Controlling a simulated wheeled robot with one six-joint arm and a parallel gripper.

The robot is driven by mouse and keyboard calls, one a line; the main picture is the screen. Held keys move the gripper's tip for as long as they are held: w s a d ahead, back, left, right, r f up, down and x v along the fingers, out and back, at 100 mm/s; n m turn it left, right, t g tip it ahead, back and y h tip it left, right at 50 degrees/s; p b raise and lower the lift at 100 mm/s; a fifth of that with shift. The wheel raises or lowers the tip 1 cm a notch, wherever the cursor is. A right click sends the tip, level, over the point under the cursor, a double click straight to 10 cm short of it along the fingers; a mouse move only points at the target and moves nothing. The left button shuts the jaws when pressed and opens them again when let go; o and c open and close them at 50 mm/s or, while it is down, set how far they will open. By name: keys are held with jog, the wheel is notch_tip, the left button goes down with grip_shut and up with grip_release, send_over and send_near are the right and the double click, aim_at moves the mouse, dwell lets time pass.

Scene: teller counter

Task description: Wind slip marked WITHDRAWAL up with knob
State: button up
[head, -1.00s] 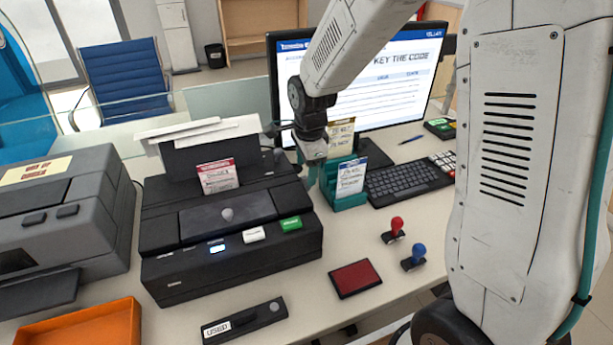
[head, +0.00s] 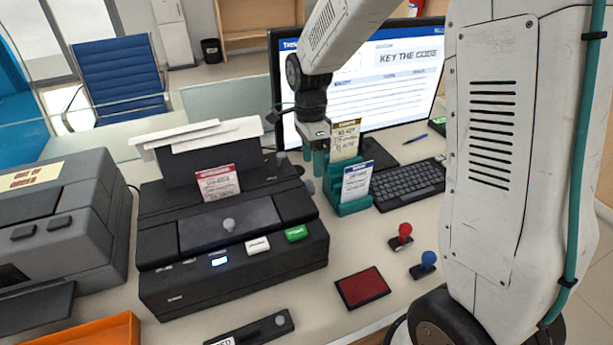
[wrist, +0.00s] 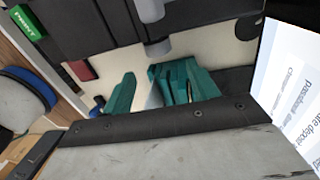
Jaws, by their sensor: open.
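A slip with a red header (head: 217,183) stands up from the black slip printer (head: 160,285); its print is too small to read surely. A grey knob (head: 309,187) sits at the printer's right side; grey cylindrical parts (wrist: 158,47) also show in the wrist view. My gripper (head: 318,168) is just behind and above that knob, beside the teal slip holder (head: 352,207). In the wrist view its teal fingers (wrist: 148,92) are spread with nothing held between them. The knob appears beyond the fingertips, apart from them.
The teal holder carries a yellow-header slip (head: 345,140) and a blue-header slip (head: 356,182), close to my gripper. The monitor (head: 385,90) stands behind. A red stamp (head: 403,233), a blue stamp (head: 426,262) and an ink pad (head: 362,287) lie at the front right.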

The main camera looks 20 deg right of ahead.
aim_at(310, 181)
jog(key=f, duration=0.4)
jog(key=s+a+f, duration=0.1)
jog(key=f, duration=0.2)
jog(key=c, duration=1)
jog(key=shift+r, duration=0.1)
